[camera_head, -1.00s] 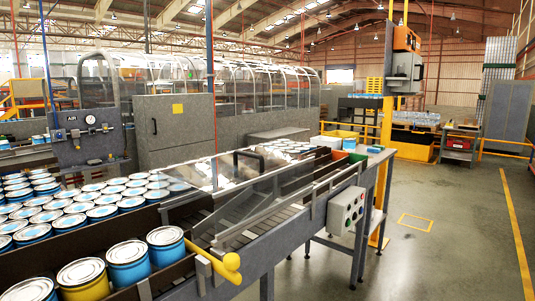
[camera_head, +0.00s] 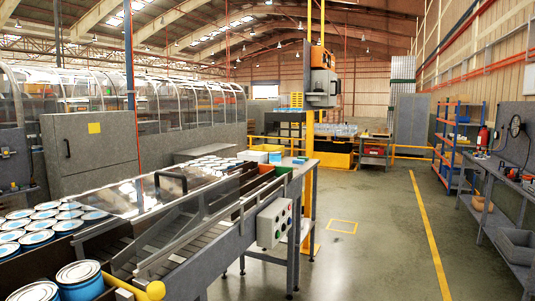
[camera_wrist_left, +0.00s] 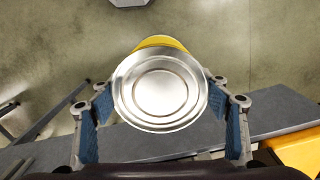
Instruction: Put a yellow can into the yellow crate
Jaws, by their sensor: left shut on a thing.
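My left gripper (camera_wrist_left: 160,120) shows in the left wrist view, its two blue-padded fingers on either side of a yellow can (camera_wrist_left: 160,42). It is shut on this can. The can's round silver lid faces the camera, and a strip of its yellow side shows at the top. A yellow-orange thing (camera_wrist_left: 300,155) is cut off at the lower right of that view; I cannot tell if it is the yellow crate. Neither gripper shows in the head view.
The roller conveyor (camera_head: 185,235) with clear guards runs across the left, with blue cans (camera_head: 80,281) at its near end. A control box (camera_head: 273,223) sticks out at its side. Open floor (camera_head: 370,235) lies to the right, before a grey workbench (camera_head: 500,205).

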